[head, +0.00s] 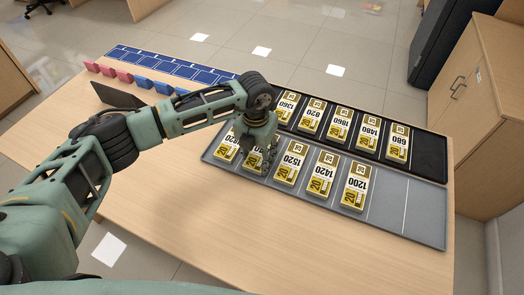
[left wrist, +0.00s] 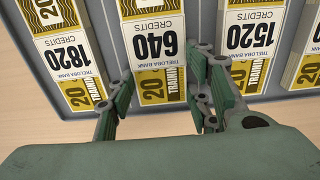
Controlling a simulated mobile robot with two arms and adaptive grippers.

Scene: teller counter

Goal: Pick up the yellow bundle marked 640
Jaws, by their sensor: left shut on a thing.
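The yellow bundle marked 640 (left wrist: 155,50) lies in the grey tray (head: 400,217), between the bundles marked 1820 (left wrist: 62,52) and 1520 (left wrist: 250,42). My left gripper (left wrist: 163,108) is shut on the near end of the 640 bundle, one finger on each side of it. In the head view my left gripper (head: 256,160) comes down over this bundle from above and hides most of it. I cannot tell whether the bundle is clear of the tray floor. My right gripper is in neither view.
More yellow bundles, such as the one marked 1200 (head: 354,187), lie in the grey tray, whose right end is empty. A black tray (head: 425,155) with several bundles lies behind it. A blue board (head: 180,68) with pink and blue blocks lies at the back left.

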